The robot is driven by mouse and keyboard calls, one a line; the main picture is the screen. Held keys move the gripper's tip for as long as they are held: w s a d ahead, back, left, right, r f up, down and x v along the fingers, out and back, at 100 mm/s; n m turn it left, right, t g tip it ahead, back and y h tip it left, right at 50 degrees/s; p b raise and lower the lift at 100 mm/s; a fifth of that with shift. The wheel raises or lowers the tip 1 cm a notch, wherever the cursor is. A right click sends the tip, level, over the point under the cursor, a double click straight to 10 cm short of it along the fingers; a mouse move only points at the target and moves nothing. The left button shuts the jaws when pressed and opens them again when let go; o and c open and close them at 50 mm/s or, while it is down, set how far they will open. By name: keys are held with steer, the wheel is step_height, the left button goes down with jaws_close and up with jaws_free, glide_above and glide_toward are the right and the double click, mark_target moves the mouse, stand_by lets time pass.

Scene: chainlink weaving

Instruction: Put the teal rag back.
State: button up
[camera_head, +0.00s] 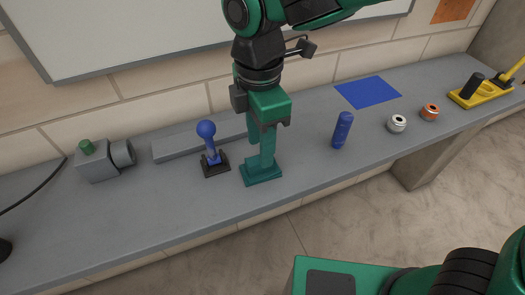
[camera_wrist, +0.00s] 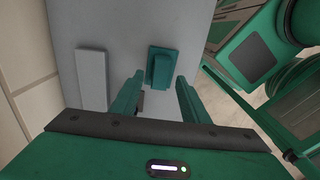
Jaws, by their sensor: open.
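The teal rag (camera_head: 262,174) lies on the grey bench near its front edge, right of the blue joystick. It looks like a flat rectangular piece with a narrower raised part on top. In the wrist view the teal rag (camera_wrist: 162,67) shows just beyond the fingertips, roughly between them. My gripper (camera_head: 261,145) points down above the rag, with its fingers spread; in the wrist view my gripper (camera_wrist: 159,80) has nothing between its fingers that I can see held. The head view does not clearly show whether a finger touches the rag.
A blue joystick (camera_head: 208,142) stands close on the left, with a grey bar (camera_head: 185,145) behind. A grey vise-like block (camera_head: 100,165) is farther left. On the right are a blue cylinder (camera_head: 342,130), a blue mat (camera_head: 368,92), two small rings and a yellow tool (camera_head: 482,95).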

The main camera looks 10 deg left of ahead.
step_height(320, 180, up, 6)
stand_by(0.4)
steer(key=w+d+f+m, duration=0.1)
steer(key=w+d+m, duration=0.45)
steer(key=d, duration=0.85)
steer(key=w+d+f+m, duration=0.1)
steer(key=w+d+m, duration=0.1)
steer(key=d+m, duration=0.9)
steer(key=s+d+f+m, duration=0.3)
steer(key=s+d+m, duration=0.4)
steer(key=d, duration=0.4)
steer(key=s+d+f+m, duration=0.3)
steer(key=s+d+m, duration=0.4)
steer(key=d, duration=0.4)
steer(key=shift+s+d, duration=0.2)
steer(key=shift+s, duration=0.05)
steer(key=shift+w+f, duration=0.1)
steer(key=shift+w, duration=0.05)
